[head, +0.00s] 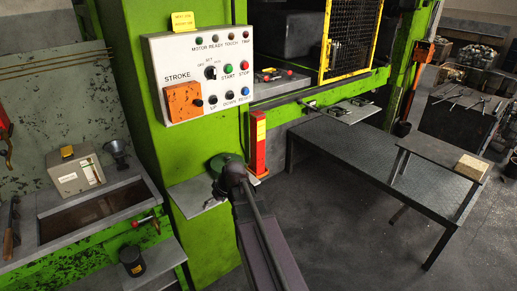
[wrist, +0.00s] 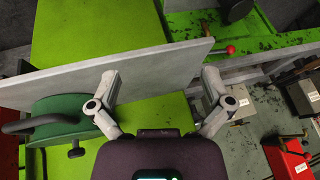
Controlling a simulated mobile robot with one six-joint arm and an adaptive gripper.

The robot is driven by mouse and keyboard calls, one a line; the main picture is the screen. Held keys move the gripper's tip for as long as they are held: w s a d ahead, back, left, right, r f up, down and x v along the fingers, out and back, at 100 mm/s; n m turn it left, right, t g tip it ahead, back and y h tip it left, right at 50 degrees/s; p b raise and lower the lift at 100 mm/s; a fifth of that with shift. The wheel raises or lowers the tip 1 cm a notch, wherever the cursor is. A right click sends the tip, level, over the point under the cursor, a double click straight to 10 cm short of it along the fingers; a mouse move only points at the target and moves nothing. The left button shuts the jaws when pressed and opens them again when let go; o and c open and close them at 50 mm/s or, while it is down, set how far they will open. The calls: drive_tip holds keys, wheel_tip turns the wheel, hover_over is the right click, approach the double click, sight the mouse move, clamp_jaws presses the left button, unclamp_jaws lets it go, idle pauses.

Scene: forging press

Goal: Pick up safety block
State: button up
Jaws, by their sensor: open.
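A red upright block with a yellow label (head: 257,145), which looks like the safety block, stands beside the green press column in the head view. I cannot make it out in the wrist view. My gripper (wrist: 162,85) is open and empty, with its two fingers spread wide. A grey plate (wrist: 165,67) lies just beyond the fingertips in the wrist view; I cannot tell whether they touch it. In the head view my arm comes up in front of the column, left of and below the red block, and hides my fingers.
A control panel (head: 202,75) juts from the press above my arm. A green round part with a black handle (wrist: 70,120) is beside the plate. A bench (head: 90,205) with a box (head: 76,172) stands left. A low table (head: 350,150) is right, with open floor in front.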

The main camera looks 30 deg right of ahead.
sight(261, 151)
drive_tip(key=w+d+t, duration=0.1)
drive_tip(key=w+d, duration=0.1)
drive_tip(key=d, duration=0.3)
drive_tip(key=w+d+r+t+b, duration=0.1)
drive_tip(key=w+d+t, duration=0.1)
drive_tip(key=d, duration=0.4)
drive_tip(key=w+d+r+t, duration=0.1)
drive_tip(key=w+d, duration=0.1)
drive_tip(key=d, duration=0.3)
drive_tip(key=shift+w+d+r+t, duration=0.2)
drive_tip(key=shift+w+d+t, duration=0.1)
drive_tip(key=shift+w+t, duration=0.1)
drive_tip(key=w+d+r+t+h+b, duration=0.1)
drive_tip(key=d+r+t+h, duration=0.1)
drive_tip(key=d, duration=1.4)
drive_tip(key=shift+d+r+t+b, duration=0.35)
drive_tip(key=shift+r+t, duration=0.2)
drive_tip(key=shift+t, duration=0.25)
drive_tip(key=shift+w+a, duration=0.1)
drive_tip(key=shift+w, duration=0.1)
drive_tip(key=shift+b+x, duration=1.85)
drive_tip(key=shift+x, duration=2.4)
drive_tip(key=shift+w+f, duration=0.1)
drive_tip(key=shift+b+x, duration=1.25)
drive_tip(key=shift+x, duration=1.25)
drive_tip(key=c, duration=1.2)
